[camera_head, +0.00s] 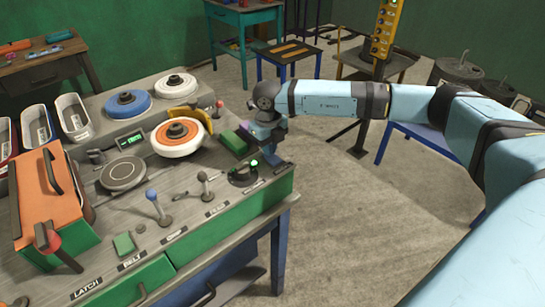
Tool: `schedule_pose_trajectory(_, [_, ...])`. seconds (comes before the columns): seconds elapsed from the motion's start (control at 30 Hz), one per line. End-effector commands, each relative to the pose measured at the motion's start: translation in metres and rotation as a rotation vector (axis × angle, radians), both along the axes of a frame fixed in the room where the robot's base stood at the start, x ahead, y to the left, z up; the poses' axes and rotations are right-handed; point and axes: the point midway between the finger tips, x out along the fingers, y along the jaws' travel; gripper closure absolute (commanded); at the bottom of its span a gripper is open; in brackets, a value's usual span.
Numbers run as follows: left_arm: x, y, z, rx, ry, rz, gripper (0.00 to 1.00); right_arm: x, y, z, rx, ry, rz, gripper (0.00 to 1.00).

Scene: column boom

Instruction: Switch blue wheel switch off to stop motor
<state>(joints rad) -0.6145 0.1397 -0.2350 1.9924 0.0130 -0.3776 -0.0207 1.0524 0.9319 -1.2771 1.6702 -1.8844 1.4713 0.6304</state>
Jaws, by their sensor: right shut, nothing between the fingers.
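A wheel with a blue top and black hub (128,104) lies at the back of the workbench. A lever with a blue ball knob (152,194) stands upright near the bench front, behind the label row. I cannot tell which part is the blue wheel's switch or whether the motor runs. My right gripper (271,157) is shut and empty, pointing down over the bench's right edge. It is beside a round black control with a green light (243,174) and well right of the blue-knobbed lever. My left gripper is not in view.
An orange-topped wheel (177,136), a grey-knobbed lever (206,186), a green block (234,142) and a red-knobbed lever (50,240) share the bench. An orange box with a handle (45,190) stands at left.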

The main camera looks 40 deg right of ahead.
Motion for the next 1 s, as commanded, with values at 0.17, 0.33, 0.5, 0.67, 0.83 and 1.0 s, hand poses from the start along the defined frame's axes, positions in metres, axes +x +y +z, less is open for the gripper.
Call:
schedule_pose_trajectory(0.17, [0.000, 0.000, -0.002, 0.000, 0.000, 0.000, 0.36, 0.000, 0.000, -0.003, 0.000, 0.000, 0.000, 1.00])
schedule_pose_trajectory(0.33, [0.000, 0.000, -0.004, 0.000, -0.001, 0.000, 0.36, 0.000, 0.000, -0.006, 0.000, 0.000, 0.000, 1.00])
schedule_pose_trajectory(0.5, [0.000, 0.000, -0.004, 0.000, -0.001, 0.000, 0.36, 0.000, 0.000, -0.008, 0.000, 0.001, 0.000, 1.00])
schedule_pose_trajectory(0.67, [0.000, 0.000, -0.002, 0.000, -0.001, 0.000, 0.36, -0.001, 0.000, -0.005, 0.000, 0.002, 0.000, 1.00])
schedule_pose_trajectory(0.83, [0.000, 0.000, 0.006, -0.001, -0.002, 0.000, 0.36, 0.000, 0.000, 0.009, 0.000, 0.001, 0.000, 1.00])
schedule_pose_trajectory(1.0, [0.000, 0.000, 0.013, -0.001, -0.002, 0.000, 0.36, 0.000, 0.000, 0.023, 0.000, 0.001, 0.000, 1.00])
